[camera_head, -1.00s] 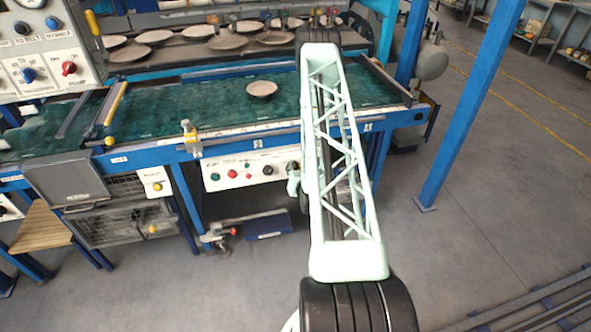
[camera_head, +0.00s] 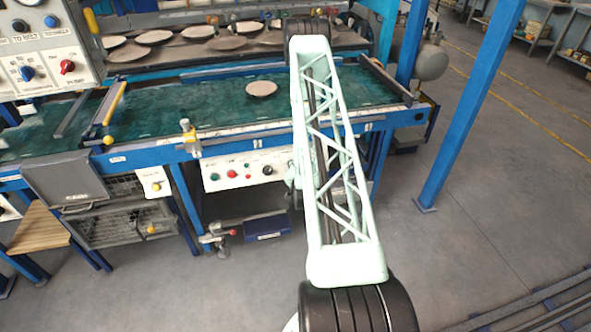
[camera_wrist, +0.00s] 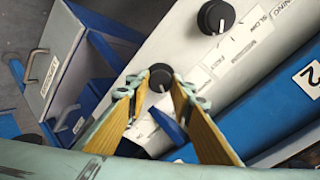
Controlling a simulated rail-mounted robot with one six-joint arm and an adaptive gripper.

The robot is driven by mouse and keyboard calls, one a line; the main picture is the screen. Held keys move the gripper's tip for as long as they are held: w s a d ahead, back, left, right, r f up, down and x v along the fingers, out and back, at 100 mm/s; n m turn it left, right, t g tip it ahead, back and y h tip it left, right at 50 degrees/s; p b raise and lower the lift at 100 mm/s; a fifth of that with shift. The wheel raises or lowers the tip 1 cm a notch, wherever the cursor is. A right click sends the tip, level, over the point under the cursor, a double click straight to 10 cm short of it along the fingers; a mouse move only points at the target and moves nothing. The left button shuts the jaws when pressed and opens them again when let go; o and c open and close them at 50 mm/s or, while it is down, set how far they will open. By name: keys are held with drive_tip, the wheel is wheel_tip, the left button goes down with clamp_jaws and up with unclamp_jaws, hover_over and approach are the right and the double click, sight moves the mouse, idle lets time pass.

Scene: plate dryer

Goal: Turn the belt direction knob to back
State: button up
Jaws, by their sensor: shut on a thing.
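A black round knob (camera_wrist: 160,77) with a light pointer mark sits on the white control panel (camera_wrist: 185,45). My gripper (camera_wrist: 160,84) is shut on this knob, with one yellow-padded finger on each side of it. The printing beside the knob is partly hidden by the fingers, and I cannot read its setting. A second black knob (camera_wrist: 216,16) sits higher on the panel, beside lettering that includes "SLOW". In the head view the panel (camera_head: 215,181) is under the belt's front rail, and my arm hides its right part.
A blue rail (camera_wrist: 285,100) with a "2" label runs close on the right in the wrist view. Grey and blue boxes with handles (camera_wrist: 62,62) are at the left. In the head view, a plate (camera_head: 261,88) lies on the green belt (camera_head: 200,105). A blue post (camera_head: 470,105) stands at right.

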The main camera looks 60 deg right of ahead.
drive_tip(key=shift+m, duration=0.4)
drive_tip(key=o, duration=0.8)
drive_tip(key=shift+v, duration=6)
drive_tip(key=shift+w+r, duration=0.1)
